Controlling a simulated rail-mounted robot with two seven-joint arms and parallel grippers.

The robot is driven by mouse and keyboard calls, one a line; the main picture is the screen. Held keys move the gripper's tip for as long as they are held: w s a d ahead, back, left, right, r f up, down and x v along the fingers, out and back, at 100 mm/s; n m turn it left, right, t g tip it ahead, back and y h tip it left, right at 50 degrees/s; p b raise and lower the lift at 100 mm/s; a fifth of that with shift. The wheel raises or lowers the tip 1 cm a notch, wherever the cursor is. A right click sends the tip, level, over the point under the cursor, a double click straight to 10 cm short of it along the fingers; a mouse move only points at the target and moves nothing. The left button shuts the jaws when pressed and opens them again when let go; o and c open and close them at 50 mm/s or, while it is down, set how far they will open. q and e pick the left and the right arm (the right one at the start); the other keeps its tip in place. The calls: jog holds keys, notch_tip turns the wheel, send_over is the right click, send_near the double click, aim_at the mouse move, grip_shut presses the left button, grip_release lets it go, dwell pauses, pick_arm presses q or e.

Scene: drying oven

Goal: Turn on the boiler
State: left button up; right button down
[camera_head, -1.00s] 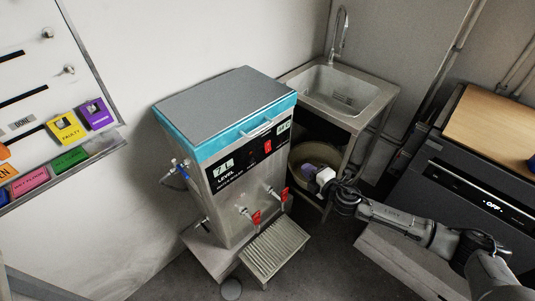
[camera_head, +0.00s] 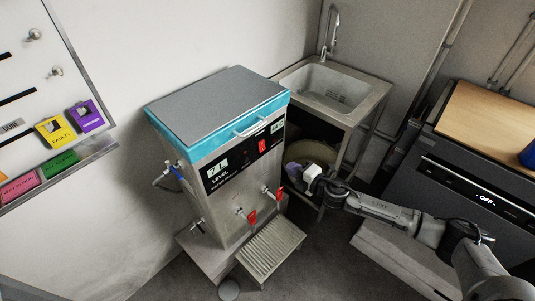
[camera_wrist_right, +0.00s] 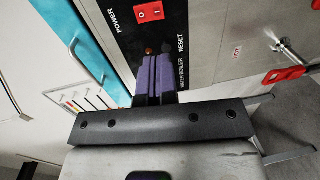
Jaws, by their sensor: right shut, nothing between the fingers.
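The boiler (camera_head: 225,165) is a steel box with a grey lid and a teal band under it. Its black front panel carries a red power switch (camera_head: 262,146), a level display reading 7 L and a small display at the upper right. In the right wrist view the red switch (camera_wrist_right: 149,12) shows beside the word POWER. My right gripper (camera_head: 292,167) is in front of the boiler's right side, lower than the switch. Its purple fingertips (camera_wrist_right: 154,72) are shut and empty, pointing at the panel near the RESET label. Whether they touch the panel is unclear. My left gripper is out of view.
Two red-handled taps (camera_head: 251,217) stick out above a slatted drip tray (camera_head: 271,247). A sink (camera_head: 333,88) stands behind, with a round bin under it. A dark appliance reading OFF (camera_head: 480,185) is on the right. A whiteboard with coloured labels hangs at left.

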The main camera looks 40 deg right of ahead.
aim_at(262, 151)
jog(key=w+b, duration=0.1)
jog(key=w, duration=0.3)
jog(key=w+a+f, duration=0.1)
jog(key=w, duration=0.2)
jog(key=w+b, duration=0.1)
jog(key=w, duration=0.3)
jog(key=shift+w+a+f+b, duration=0.15)
jog(key=shift+w+f+b, duration=0.05)
jog(key=shift+w+b, duration=0.15)
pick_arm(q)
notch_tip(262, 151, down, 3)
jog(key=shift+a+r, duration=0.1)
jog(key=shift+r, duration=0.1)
pick_arm(e)
jog(key=shift+w, duration=0.2)
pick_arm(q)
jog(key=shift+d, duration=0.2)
